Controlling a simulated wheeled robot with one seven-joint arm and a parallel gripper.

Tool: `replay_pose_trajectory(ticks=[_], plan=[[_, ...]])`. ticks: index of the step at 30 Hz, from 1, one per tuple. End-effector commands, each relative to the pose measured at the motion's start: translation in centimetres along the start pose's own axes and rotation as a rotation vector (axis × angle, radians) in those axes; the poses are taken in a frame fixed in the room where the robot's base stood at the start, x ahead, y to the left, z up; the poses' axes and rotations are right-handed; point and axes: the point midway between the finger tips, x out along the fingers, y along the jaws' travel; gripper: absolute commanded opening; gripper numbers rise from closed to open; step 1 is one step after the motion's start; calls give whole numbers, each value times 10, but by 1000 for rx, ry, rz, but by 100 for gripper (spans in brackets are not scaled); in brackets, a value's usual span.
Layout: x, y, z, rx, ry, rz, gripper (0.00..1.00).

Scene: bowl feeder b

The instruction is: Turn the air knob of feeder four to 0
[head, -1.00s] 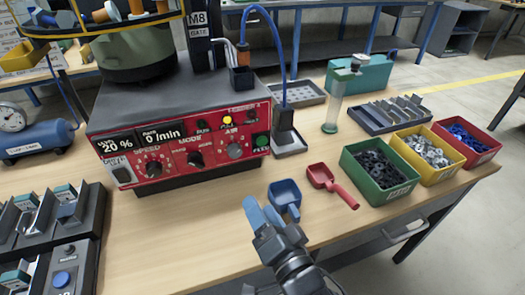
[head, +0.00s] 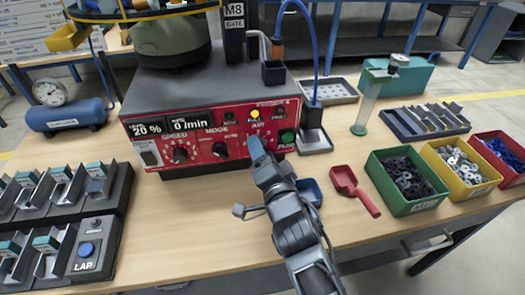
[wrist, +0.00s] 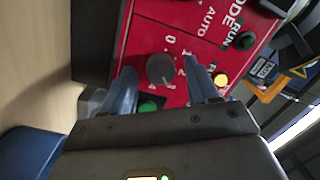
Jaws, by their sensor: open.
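The feeder's red control panel (head: 215,137) carries the label FEEDER 4 at its upper right. In the head view my gripper (head: 257,148) covers the area under the AIR label, so the air knob is hidden there. In the wrist view the round grey air knob (wrist: 160,68) shows on the red panel, with numbers including 0 around it. My gripper (wrist: 159,74) is open, its two blue fingers on either side of the knob. I cannot tell whether they touch it. The knob's pointer is too unclear to read.
The speed knob (head: 180,154) and mode knob (head: 220,150) are left of my gripper. A green button (head: 287,137) and lit yellow lamp (head: 254,122) are close by. A blue scoop (head: 310,190) and red scoop (head: 353,188) lie on the table. Bare table (head: 185,225) lies left.

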Motion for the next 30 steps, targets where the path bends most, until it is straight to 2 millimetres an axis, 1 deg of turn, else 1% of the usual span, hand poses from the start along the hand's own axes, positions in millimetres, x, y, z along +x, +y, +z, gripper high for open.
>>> replay_pose_trajectory(ticks=[8,11,26,30], plan=[[2,0,0,0,0,0,60],[2,0,0,0,0,0,52],[2,0,0,0,0,0,4],[2,0,0,-4,0,1,4]])
